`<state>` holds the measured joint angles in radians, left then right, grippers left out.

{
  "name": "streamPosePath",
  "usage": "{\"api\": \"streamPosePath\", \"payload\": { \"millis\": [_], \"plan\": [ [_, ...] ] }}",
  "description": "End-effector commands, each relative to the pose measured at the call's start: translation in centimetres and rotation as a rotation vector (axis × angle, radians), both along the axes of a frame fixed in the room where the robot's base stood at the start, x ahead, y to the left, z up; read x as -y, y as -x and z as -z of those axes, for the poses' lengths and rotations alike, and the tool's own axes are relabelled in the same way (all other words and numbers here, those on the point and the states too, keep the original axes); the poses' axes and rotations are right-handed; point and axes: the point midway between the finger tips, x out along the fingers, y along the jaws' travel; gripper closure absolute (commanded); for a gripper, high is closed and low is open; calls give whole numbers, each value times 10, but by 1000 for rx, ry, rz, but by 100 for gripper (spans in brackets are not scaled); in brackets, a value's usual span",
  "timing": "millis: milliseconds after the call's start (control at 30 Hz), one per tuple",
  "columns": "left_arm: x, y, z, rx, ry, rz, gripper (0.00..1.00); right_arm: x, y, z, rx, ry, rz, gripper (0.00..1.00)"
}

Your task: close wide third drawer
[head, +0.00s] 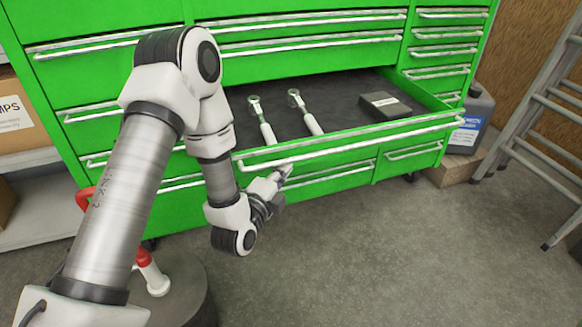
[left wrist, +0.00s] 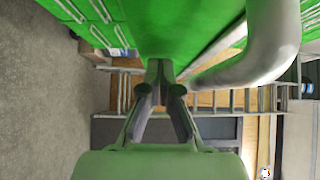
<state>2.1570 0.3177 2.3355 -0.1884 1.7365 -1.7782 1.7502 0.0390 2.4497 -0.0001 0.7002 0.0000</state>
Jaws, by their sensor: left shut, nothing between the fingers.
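A wide drawer with a green front (head: 350,145) stands pulled out from the green tool cabinet (head: 300,65). Its long silver handle (head: 350,143) runs along the top of the front. Inside lie two wrench-like tools (head: 262,120) and a dark box (head: 385,105) on a dark liner. My left gripper (head: 286,172) is shut and empty, just below the handle and close to the drawer front; I cannot tell whether it touches. In the left wrist view the shut fingertips (left wrist: 160,75) point at a green surface, with a large silver bar beside them. My right gripper is not in view.
A metal ladder (head: 540,110) leans at the right. A dark jug with a blue label (head: 468,125) stands on a box beside the cabinet. Shelves with a cardboard box (head: 15,120) are at the left. The grey floor (head: 380,250) before the drawer is clear.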

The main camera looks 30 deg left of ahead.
Motion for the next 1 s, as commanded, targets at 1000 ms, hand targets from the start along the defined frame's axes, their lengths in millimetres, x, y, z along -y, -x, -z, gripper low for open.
{"api": "streamPosePath", "payload": {
  "millis": [1000],
  "plan": [
    [-54,-39,-6,4,-1,-7,100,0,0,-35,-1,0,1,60]
  ]
}}
